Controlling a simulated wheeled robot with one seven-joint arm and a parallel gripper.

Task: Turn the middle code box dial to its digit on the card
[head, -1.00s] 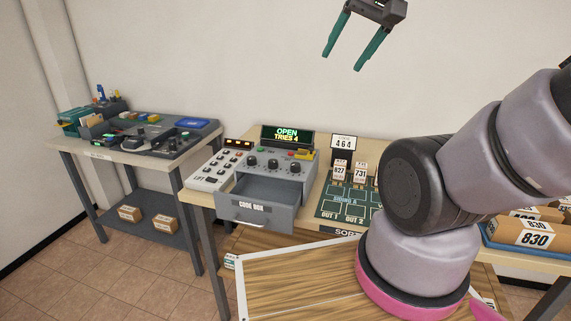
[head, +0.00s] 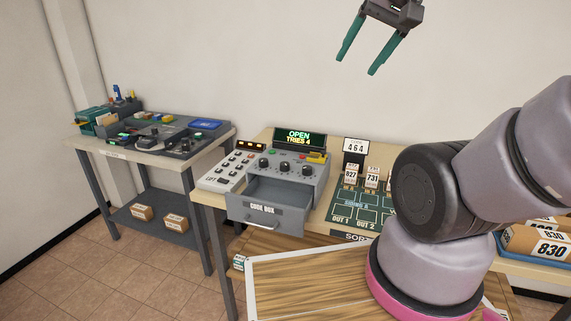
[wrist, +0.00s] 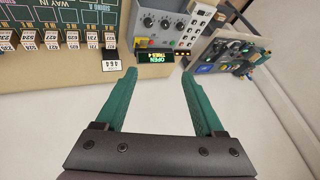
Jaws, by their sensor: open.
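The grey code box (head: 318,181) stands on the bench with its drawer (head: 262,213) pulled open and empty. Three dark dials sit on its top panel; the middle dial (head: 284,166) is between the other two, its digit too small to read. A display (head: 299,138) behind it reads OPEN, TRIES 4. The card (head: 355,147) right of the display reads 464. My gripper (head: 360,65) is open and empty, high above the bench, apart from the dials. In the wrist view the code box (wrist: 156,27) appears upside down beyond my fingertips (wrist: 159,74).
A keypad panel (head: 225,170) adjoins the box's left side. Numbered cards and a green sorting board (head: 345,203) lie to its right. A second table (head: 88,145) with tools stands at the left. Wall and air around my gripper are clear.

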